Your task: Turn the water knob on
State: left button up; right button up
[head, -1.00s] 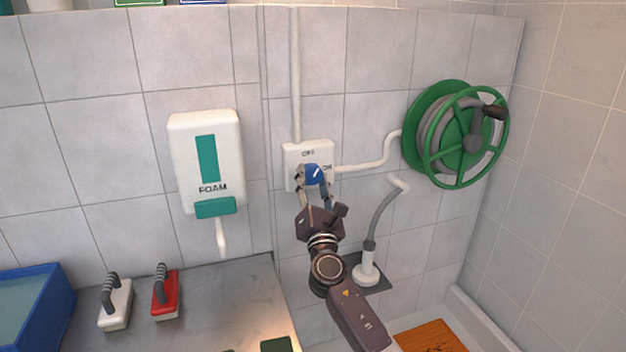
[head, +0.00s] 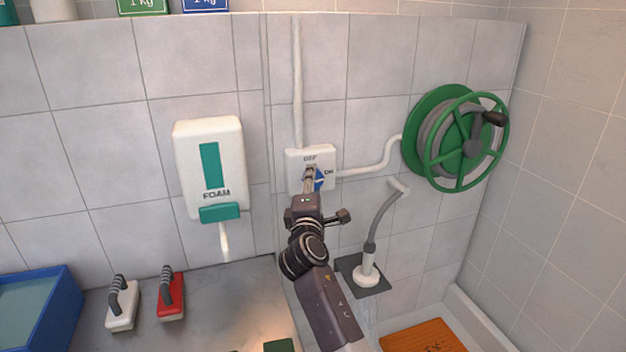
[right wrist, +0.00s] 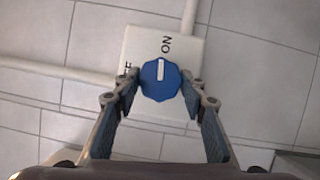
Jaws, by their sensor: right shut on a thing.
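The blue water knob (head: 318,180) sits on a white wall plate (head: 327,154) marked OFF at the top and ON at the right. My right gripper (head: 311,177) is at the knob and partly covers it in the head view. In the right wrist view, the fingers of my right gripper (right wrist: 160,82) are shut on opposite sides of the knob (right wrist: 161,88). The knob's white pointer (right wrist: 160,69) faces toward the ON label (right wrist: 167,44). The OFF label is partly hidden by a finger. My left gripper is not in view.
A green hose reel (head: 440,138) hangs to the right. A shower head (head: 367,276) stands below on a dark plate, with faint pale streaks beneath. A foam dispenser (head: 210,165) hangs left. White (head: 122,306) and red (head: 170,297) brushes stand on the counter.

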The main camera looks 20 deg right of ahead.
jog(key=shift+m+g+p, duration=0.3)
jog(key=shift+m+p, duration=0.05)
jog(key=shift+m, duration=0.35)
jog(key=o, duration=1.1)
jog(key=shift+o, duration=0.2)
jog(key=shift+r, duration=0.1)
